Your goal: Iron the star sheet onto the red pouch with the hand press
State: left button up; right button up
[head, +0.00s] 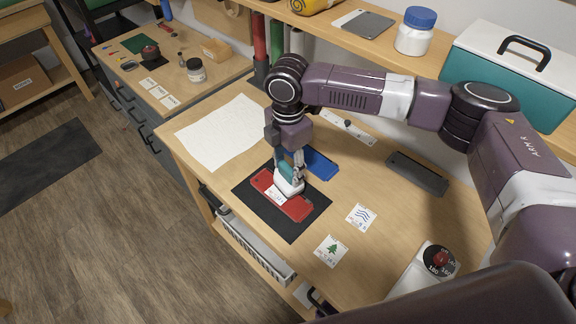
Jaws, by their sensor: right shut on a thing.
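The red pouch (297,208) lies flat on a black mat (291,229) on the workbench. My right gripper (287,167) is over the pouch, pointing down, shut on the small white and teal hand press (289,186). The press stands upright over the middle of the pouch and seems to touch it. A small white sheet (275,196) shows on the pouch just left of the press. Its print is too small to read, and the press may cover part of it. My left gripper is out of view.
A blue pouch (320,165) lies behind the mat, a dark grey one (417,174) to the right. A wave sheet (361,217) and a tree sheet (331,250) lie right of the mat. A dial unit (438,260) stands near front right. White paper (222,133) covers the bench's left part.

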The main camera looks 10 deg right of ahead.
jog(key=shift+f, duration=0.6)
dwell(0.4)
jog(key=shift+s+f, duration=0.2)
dwell(6.8)
